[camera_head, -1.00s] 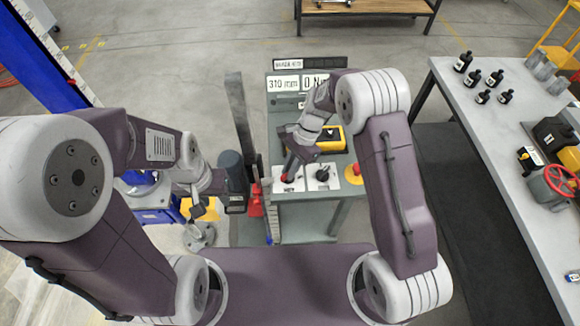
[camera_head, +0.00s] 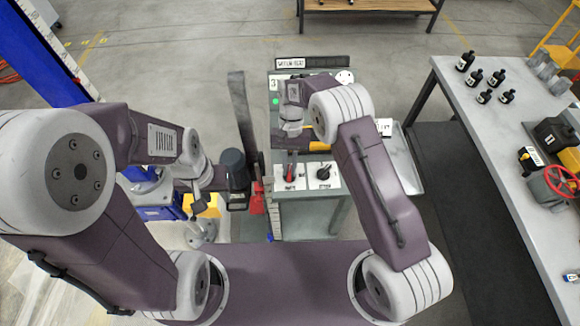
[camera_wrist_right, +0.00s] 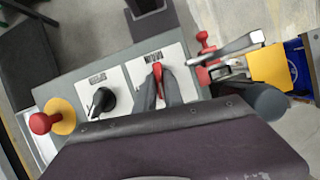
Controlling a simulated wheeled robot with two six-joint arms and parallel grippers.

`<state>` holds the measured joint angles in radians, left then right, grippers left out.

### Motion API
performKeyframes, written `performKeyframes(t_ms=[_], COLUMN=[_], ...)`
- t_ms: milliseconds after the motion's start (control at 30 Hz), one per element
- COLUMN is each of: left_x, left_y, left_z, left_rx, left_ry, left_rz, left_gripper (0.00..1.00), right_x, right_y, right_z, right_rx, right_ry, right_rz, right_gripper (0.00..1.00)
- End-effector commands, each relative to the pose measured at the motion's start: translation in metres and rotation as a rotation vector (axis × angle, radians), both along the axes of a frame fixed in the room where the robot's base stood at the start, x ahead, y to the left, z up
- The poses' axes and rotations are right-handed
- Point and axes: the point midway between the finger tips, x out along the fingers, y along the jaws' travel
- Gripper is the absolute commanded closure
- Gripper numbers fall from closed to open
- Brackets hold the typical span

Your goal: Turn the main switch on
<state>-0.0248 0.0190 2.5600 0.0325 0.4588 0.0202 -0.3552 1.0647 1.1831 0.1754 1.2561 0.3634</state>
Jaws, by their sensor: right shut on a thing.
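The red switch handle (camera_head: 290,172) stands on a white plate at the front left of the grey control cabinet. It also shows in the right wrist view (camera_wrist_right: 159,72). My right gripper (camera_wrist_right: 160,88) has its dark fingers on both sides of this handle and is shut on it. In the head view, the right gripper (camera_head: 291,155) is partly hidden by its own wrist. I take the red handle for the main switch; its label is too small to read. My left gripper (camera_head: 200,208) hangs left of the cabinet; its fingers are not clear.
A black knob (camera_head: 324,173) sits right of the red handle. A red button on a yellow base (camera_wrist_right: 45,120) is beside it in the wrist view. A green light (camera_head: 276,101) shows on the upright panel. A workbench (camera_head: 470,120) with black bottles stands at the right.

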Motion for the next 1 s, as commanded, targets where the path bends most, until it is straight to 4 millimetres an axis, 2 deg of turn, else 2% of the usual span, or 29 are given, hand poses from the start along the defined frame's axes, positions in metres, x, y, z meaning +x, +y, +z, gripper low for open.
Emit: performKeyframes(t_ms=[300, 867, 900, 967, 1000], left_x=[0.0000, 0.0000, -0.0001, 0.0000, 0.0000], left_y=[0.0000, 0.0000, 0.0000, 0.0000, 0.0000], left_z=[-0.0004, -0.0004, -0.0004, -0.0004, -0.0004], left_rx=[0.000, 0.000, 0.000, 0.000, 0.000], left_ry=[0.000, 0.000, 0.000, 0.000, 0.000], left_rz=[0.000, 0.000, 0.000, 0.000, 0.000], left_gripper=[0.64, 0.64, 0.64, 0.64, 0.64], right_x=[0.0006, 0.0007, 0.0007, 0.0006, 0.0005], right_y=[0.0013, 0.0011, 0.0011, 0.0010, 0.0011], right_z=[0.0009, 0.0011, 0.0011, 0.0010, 0.0009], right_rx=[0.001, 0.001, 0.000, 0.000, 0.000], right_ry=[-0.002, -0.002, -0.002, -0.002, -0.002], right_rz=[0.118, 0.146, 0.145, 0.145, 0.145], right_gripper=[1.00, 1.00, 0.82, 0.65, 0.65])
